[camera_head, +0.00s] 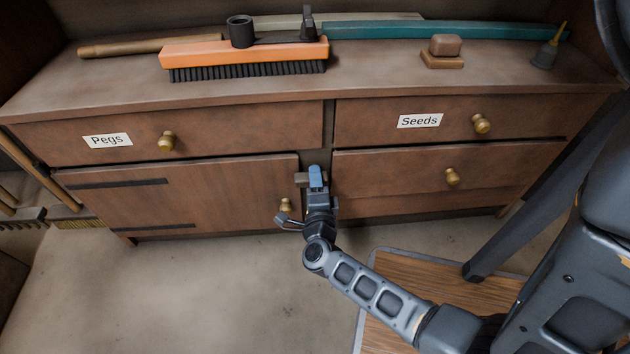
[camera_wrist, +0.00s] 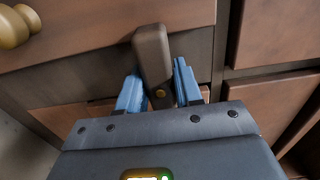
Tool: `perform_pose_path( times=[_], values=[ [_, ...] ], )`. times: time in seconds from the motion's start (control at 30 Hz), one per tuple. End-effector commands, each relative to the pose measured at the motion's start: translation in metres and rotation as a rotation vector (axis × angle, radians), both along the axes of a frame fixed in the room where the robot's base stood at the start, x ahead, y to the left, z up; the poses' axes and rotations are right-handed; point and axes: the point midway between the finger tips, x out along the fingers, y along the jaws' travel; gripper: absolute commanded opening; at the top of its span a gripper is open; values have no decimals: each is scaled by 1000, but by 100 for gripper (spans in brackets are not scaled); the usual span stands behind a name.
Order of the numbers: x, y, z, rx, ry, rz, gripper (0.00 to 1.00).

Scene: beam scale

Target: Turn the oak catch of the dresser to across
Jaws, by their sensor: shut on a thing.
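The oak catch (camera_wrist: 153,55) is a short brown bar with a brass screw, mounted on the dark post beside the lower left door (camera_head: 225,190). In the head view the catch (camera_head: 301,179) lies about level, its left end over the door's edge. In the wrist view it stands about square to that edge. My gripper (camera_wrist: 158,92) is shut on the catch, one blue finger on each side. In the head view my gripper (camera_head: 317,178) hides the right part of the catch. The door looks closed.
The door's brass knob (camera_head: 286,205) is close to the left of my gripper. The Pegs drawer (camera_head: 230,133) and Seeds drawer (camera_head: 380,121) are above, with a lower right drawer (camera_head: 400,172). An orange brush (camera_head: 240,53) lies on the dresser top. The floor (camera_head: 190,290) in front is clear.

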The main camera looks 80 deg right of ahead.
Motion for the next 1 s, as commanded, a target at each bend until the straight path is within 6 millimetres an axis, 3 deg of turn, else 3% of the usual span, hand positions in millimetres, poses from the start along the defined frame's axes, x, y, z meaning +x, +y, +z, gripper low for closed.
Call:
perform_pose_path(
  times=[0.37, 0.4, 0.47, 0.77, 1.0],
  values=[
    [-1, 1, -1, 5, -6, -1, 4],
    [-1, 1, -1, 5, -6, -1, 36],
    [-1, 1, -1, 5, -6, -1, 40],
    [-2, 4, 0, 4, -4, 0, 40],
    [-13, 36, 1, 5, -2, 2, 40]
  ],
)
